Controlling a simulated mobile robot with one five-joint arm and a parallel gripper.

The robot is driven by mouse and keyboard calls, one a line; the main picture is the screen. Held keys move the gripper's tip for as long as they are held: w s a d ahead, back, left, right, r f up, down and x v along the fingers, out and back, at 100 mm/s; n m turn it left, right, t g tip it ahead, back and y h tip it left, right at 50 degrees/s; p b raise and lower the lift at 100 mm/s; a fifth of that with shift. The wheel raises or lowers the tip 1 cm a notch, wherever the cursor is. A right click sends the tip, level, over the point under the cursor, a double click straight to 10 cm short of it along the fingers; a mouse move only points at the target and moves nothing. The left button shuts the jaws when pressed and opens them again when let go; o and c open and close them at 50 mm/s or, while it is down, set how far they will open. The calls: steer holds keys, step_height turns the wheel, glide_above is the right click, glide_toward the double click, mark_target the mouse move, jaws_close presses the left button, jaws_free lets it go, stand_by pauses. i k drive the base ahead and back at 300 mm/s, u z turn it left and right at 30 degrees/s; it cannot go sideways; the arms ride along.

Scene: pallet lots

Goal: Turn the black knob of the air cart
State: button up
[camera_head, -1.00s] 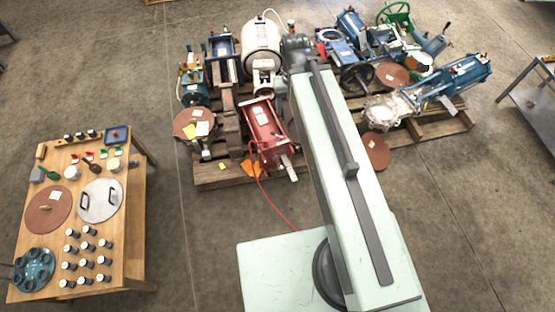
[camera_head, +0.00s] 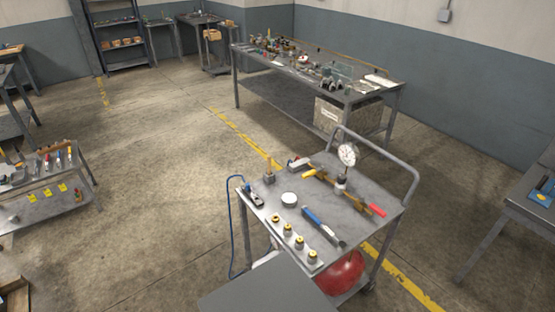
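A grey metal cart (camera_head: 345,230) with a pushing handle stands right of centre in the head camera view; it looks like the air cart. A round white dial gauge (camera_head: 347,154) stands upright on its top. A red rounded tank (camera_head: 341,273) sits on the lower level. A blue hose (camera_head: 230,222) hangs down the cart's left side from near a dark fitting (camera_head: 254,198). I cannot make out a black knob for certain at this size. My gripper is not in view.
The cart top carries a blue-handled tool (camera_head: 322,226), a red-handled tool (camera_head: 372,209) and several brass-topped pieces (camera_head: 299,243). A long loaded workbench (camera_head: 357,94) stands behind. A low cart (camera_head: 45,210) is at left. The floor (camera_head: 150,170) between is clear.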

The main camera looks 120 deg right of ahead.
mark_target(342, 179)
steer(key=z, duration=2.9)
steer(key=i, duration=1.05)
steer(key=z, duration=2.55)
